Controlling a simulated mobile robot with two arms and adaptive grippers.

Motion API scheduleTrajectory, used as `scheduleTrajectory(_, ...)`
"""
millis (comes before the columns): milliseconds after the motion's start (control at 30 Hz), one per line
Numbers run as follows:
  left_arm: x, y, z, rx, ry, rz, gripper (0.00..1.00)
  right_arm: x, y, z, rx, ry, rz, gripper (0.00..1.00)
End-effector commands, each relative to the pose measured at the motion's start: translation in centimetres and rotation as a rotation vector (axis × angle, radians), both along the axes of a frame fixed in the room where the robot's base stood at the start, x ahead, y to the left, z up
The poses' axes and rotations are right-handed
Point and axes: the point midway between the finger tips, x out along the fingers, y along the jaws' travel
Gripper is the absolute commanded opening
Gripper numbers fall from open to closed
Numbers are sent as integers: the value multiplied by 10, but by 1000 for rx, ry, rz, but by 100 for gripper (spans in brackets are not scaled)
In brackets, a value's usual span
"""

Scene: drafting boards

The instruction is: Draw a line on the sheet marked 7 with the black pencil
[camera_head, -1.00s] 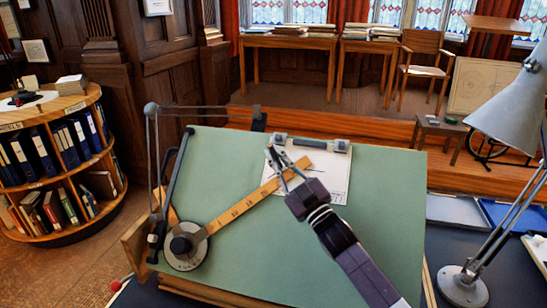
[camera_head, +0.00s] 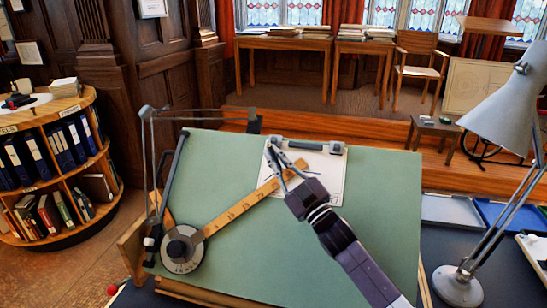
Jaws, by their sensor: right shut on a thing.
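The white sheet (camera_head: 326,176) is clipped at the top of the green sloping drafting board (camera_head: 370,215). Its number cannot be read from here. My right gripper (camera_head: 274,158) is over the left part of the sheet, with its arm coming in from the lower right. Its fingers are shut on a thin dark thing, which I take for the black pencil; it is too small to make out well. Whether its tip touches the paper cannot be told. The gripper hides part of the sheet, and no drawn line can be made out. My left gripper is out of view.
The drafting machine's wooden rule (camera_head: 237,209) slants up to the sheet from its round head (camera_head: 181,249). A grey lamp (camera_head: 505,105) and a blue tray (camera_head: 497,213) are at the right. A round bookshelf (camera_head: 60,160) stands at the left.

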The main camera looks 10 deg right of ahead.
Motion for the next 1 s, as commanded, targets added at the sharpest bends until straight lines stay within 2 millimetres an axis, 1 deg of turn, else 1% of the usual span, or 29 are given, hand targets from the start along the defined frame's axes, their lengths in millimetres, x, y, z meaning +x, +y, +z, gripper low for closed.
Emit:
scheduleTrajectory(500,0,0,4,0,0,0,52,3,-9,4,-2,2,-3,0)
scheduleTrajectory(1000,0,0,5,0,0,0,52,3,-11,6,-2,1,-3,0)
